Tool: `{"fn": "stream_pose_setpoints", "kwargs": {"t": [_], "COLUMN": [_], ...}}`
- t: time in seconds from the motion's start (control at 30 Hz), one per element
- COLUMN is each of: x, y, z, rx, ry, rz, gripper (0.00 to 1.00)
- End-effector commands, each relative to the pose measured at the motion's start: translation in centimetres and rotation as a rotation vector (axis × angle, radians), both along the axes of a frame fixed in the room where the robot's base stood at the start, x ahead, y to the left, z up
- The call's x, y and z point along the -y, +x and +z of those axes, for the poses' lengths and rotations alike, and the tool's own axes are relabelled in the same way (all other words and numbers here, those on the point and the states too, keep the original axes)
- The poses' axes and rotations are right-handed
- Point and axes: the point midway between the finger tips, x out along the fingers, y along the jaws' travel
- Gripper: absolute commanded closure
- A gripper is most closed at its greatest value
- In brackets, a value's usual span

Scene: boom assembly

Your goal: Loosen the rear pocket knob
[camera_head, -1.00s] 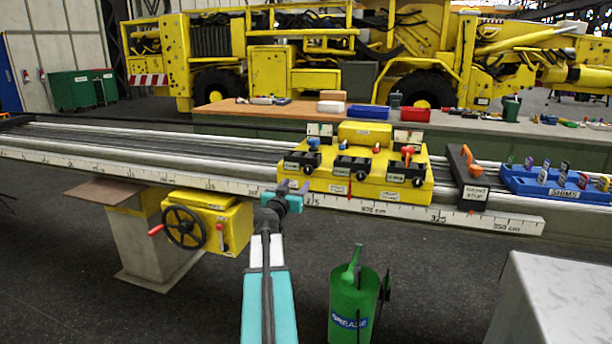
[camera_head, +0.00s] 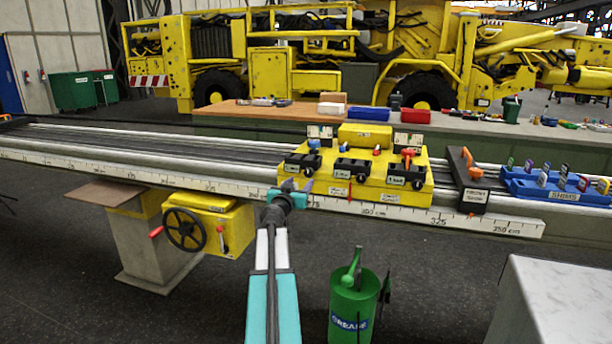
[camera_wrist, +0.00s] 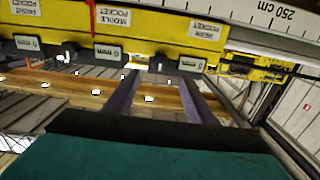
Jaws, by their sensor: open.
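The yellow carriage (camera_head: 385,182) sits on the rail with three black pocket blocks along its front. The leftmost block (camera_head: 300,163) has a blue-topped part above it. The wrist view is upside down; there the rear pocket label (camera_wrist: 206,31) is at the right. Beside that pocket's 0 mm display (camera_wrist: 191,63) is a dark round rear pocket knob (camera_wrist: 160,62). My gripper (camera_head: 299,187) is open in front of the carriage's left end. In the wrist view its two fingers (camera_wrist: 168,82) point toward the rear pocket block. I cannot tell if they touch the knob.
A ruler strip (camera_head: 465,219) runs along the rail's front edge. A handwheel (camera_head: 185,228) on a yellow box is at the left. A black finger stop with an orange lever (camera_head: 470,190) and a blue shim tray (camera_head: 530,185) are right. A green grease can (camera_head: 354,308) stands below.

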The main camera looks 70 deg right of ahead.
Motion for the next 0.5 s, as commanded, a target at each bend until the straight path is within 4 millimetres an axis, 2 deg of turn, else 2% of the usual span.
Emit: {"fn": "stream_pose_setpoints", "kwargs": {"t": [0.5], "x": [5.0], "y": [0.3], "z": [0.0], "rx": [0.0], "ry": [0.001], "rz": [-0.001], "gripper": [0.5]}}
